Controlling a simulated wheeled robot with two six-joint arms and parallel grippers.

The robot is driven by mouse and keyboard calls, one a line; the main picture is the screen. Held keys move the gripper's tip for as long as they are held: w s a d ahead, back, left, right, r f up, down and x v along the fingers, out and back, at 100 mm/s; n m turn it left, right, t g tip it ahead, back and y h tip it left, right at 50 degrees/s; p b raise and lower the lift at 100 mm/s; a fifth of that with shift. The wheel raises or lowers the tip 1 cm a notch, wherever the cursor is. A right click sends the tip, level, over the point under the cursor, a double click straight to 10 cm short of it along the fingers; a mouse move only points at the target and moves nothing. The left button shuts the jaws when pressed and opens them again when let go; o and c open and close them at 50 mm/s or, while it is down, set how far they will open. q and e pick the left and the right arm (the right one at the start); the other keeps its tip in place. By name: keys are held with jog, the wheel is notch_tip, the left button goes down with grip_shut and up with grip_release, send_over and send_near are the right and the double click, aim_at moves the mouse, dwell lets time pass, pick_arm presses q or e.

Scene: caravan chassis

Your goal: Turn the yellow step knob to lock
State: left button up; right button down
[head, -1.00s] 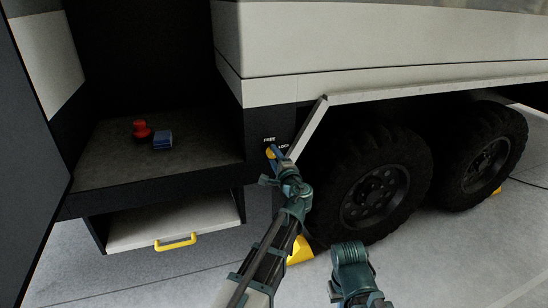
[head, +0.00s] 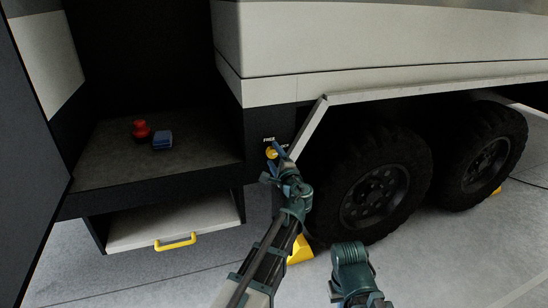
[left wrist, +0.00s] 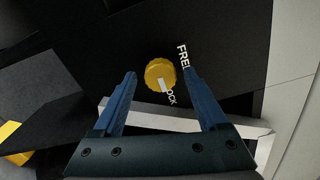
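The yellow step knob (head: 271,153) is on the dark panel beside the step opening, near the FREE and LOCK labels. It also shows in the left wrist view (left wrist: 160,74), where its white pointer mark is directed toward the partly hidden LOCK label (left wrist: 171,97). The FREE label (left wrist: 183,56) is next to it. My left gripper (left wrist: 160,76) is open, with one blue finger on either side of the knob and visible gaps between. It also shows in the head view (head: 277,153). My right gripper is not visible; only part of my right arm shows.
A slanted pale strut (head: 311,125) and a black wheel (head: 372,193) stand right of the knob. A yellow chock (head: 300,251) is on the floor below. Left are a step with a yellow handle (head: 175,242), a red object (head: 140,129) and a blue block (head: 162,140).

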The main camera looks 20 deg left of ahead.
pick_arm(q)
jog(key=v, duration=1.3)
jog(key=shift+s+d, duration=0.25)
jog(key=shift+s, duration=0.1)
jog(key=s+a+f+n+g+h, duration=0.1)
jog(key=s+a+f+n+g, duration=0.3)
jog(key=f, duration=0.3)
jog(key=s+a+f+n+g+h, duration=0.1)
jog(key=s+a+f+n+g, duration=0.2)
jog(key=a+f+n+g, duration=0.25)
jog(key=s+d+f+n+g+h, duration=0.45)
jog(key=s+d+f+h, duration=0.2)
jog(key=s+f, duration=0.3)
jog(key=s+d+r+m+p, duration=0.2)
jog(key=d+r+p, duration=0.3)
jog(key=r+p, duration=0.8)
jog(key=s+d+r+m+g+p, duration=0.1)
jog(key=s+d+r+p, duration=0.4)
jog(key=r+p, duration=0.8)
jog(key=shift+d+m, duration=0.4)
jog(key=shift+d, duration=0.25)
